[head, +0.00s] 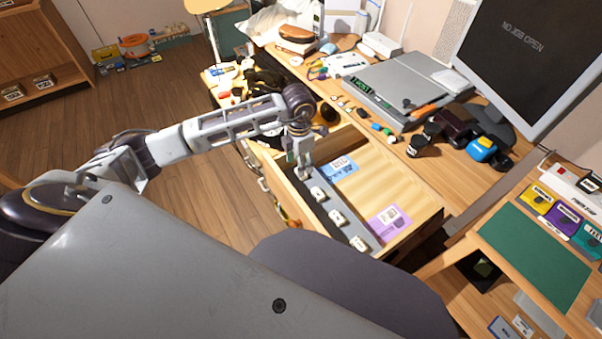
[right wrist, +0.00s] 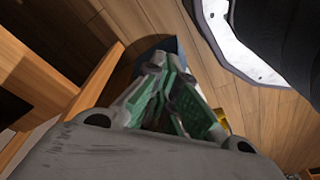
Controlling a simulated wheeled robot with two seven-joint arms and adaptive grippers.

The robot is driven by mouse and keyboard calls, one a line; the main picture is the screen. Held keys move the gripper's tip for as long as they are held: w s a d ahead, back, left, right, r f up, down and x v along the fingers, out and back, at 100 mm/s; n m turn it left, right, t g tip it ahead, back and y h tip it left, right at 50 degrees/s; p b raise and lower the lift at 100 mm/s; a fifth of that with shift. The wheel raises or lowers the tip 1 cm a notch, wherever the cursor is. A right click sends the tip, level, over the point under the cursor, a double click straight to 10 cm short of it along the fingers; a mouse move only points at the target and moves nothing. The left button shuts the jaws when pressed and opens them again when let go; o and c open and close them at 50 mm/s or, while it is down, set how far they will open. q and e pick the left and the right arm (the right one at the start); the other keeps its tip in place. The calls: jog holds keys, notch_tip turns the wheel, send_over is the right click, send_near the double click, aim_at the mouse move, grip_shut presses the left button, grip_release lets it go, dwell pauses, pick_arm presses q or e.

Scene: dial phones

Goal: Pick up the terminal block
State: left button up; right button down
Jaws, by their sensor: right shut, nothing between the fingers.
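An open desk drawer (head: 418,207) holds a grey strip with several small pale blocks: one (head: 318,193) closest to my left gripper, another (head: 337,217) in the middle and one (head: 358,242) toward the front. I cannot tell which of them, if any, is the terminal block. My left gripper (head: 303,172) points down into the drawer at the far end of this strip. Its fingertips are too small to show whether it is open or holds anything. My right gripper (right wrist: 163,68) is shut and empty, above the wooden floor in the right wrist view.
A blue card (head: 342,166) and a purple card (head: 388,222) lie in the drawer. The desk behind holds a grey device (head: 400,88), a monitor (head: 530,50) and loose small parts. A green mat (head: 535,258) lies on the side table at right. Open floor is at left.

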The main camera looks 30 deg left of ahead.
pick_arm(q)
jog(key=f, duration=0.3)
jog(key=shift+w+d+b, duration=0.15)
jog(key=shift+d+b, duration=0.05)
jog(key=shift+b, duration=0.1)
jog(key=shift+f, duration=0.8)
jog(key=c, duration=0.6)
pick_arm(e)
jog(key=r, duration=0.2)
jog(key=w+r, duration=0.1)
jog(key=shift+a, duration=0.35)
